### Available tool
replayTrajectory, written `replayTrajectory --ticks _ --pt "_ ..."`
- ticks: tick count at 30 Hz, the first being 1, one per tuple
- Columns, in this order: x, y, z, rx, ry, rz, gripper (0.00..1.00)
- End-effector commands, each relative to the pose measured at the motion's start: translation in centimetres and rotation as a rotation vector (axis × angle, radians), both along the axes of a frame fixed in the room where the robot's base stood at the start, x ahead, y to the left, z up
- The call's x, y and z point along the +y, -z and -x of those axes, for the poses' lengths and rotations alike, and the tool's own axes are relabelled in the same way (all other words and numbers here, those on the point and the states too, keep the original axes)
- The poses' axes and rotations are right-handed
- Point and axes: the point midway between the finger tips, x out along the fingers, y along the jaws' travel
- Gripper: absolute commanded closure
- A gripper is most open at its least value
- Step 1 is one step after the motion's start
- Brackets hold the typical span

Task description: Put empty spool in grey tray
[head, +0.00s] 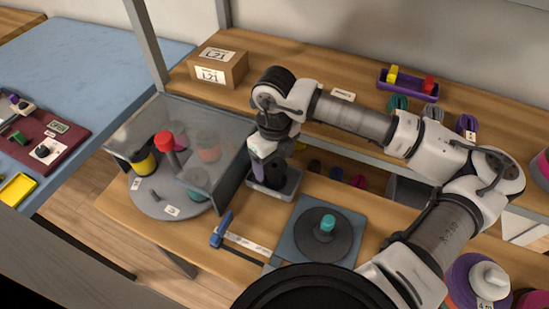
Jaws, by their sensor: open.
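My gripper (267,170) points down over the small grey tray (289,188), near the middle of the workbench. Its jaws are open. A dark, purplish shape shows between and below the fingers at the tray. I cannot tell whether it is the empty spool or part of the gripper, nor whether it touches the tray floor. The tray's back part is hidden by my gripper. No other spool in view is clearly bare.
A clear-walled enclosure (222,125) with spools on a grey disc (172,205) stands left of the tray. A dark round plate (310,240) with a teal piece (327,223) lies in front right. A blue-handled tool (221,230) lies at front. A shelf with a cardboard box (219,67) runs behind.

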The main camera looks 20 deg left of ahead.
Motion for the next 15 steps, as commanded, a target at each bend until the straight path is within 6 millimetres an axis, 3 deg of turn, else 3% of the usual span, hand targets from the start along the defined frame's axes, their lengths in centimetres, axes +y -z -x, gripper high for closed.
replayTrajectory --ticks 15 --pt "0.0 -10.2 -0.1 -0.004 0.001 0.002 0.23"
